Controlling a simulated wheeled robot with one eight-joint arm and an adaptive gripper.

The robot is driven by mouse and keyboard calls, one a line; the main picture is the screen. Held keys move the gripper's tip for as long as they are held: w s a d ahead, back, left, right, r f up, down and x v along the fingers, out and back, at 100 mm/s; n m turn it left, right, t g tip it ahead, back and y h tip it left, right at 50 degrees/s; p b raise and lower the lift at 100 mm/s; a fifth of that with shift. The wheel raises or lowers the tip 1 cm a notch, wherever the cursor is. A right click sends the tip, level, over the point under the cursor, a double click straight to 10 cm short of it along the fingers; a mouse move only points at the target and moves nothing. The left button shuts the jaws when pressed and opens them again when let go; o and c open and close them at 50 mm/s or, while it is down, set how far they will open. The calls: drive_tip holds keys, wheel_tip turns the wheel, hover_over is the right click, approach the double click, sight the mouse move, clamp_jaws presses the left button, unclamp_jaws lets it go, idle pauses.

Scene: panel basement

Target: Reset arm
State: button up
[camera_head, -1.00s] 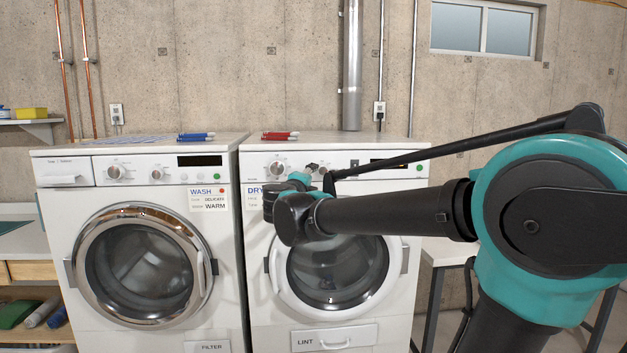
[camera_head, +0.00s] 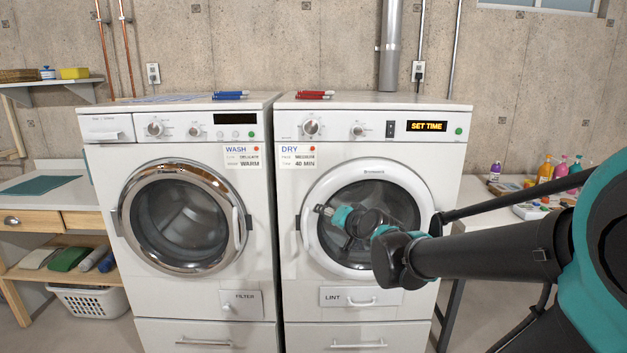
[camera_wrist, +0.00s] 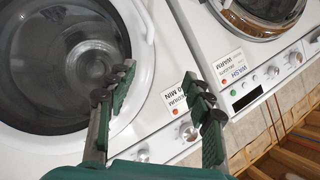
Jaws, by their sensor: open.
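My arm reaches in from the right edge of the head view. My gripper (camera_head: 324,211) is small there, in front of the dryer's round door. In the wrist view my gripper (camera_wrist: 165,100) shows two fingers spread wide apart with nothing between them. The dryer (camera_head: 460,146) stands right of the washer (camera_head: 262,150) in the head view, and its display reads SET TIME. The dryer door (camera_head: 313,215) looks closed and is partly hidden by my arm. In the wrist view the dryer door (camera_wrist: 140,60) is at the left.
A side table (camera_head: 520,195) with several bottles stands at right, behind my arm. A wooden shelf unit (camera_head: 62,222) and a white basket (camera_head: 92,301) are at left. Some floor is clear at lower right.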

drive_tip(key=s+d+f+n+g+h, duration=0.1)
drive_tip(key=s+d+f+g+h, duration=0.2)
drive_tip(key=s+d+f, duration=0.4)
drive_tip(key=s+d+f+n+g+h, duration=0.2)
drive_tip(key=s+d+f+g, duration=0.3)
drive_tip(key=s+f, duration=0.8)
wheel_tip(320, 180, down, 2)
drive_tip(key=d, duration=0.2)
drive_tip(key=shift+s+d+g+h, duration=0.35)
drive_tip(key=shift+s+g+h, duration=0.05)
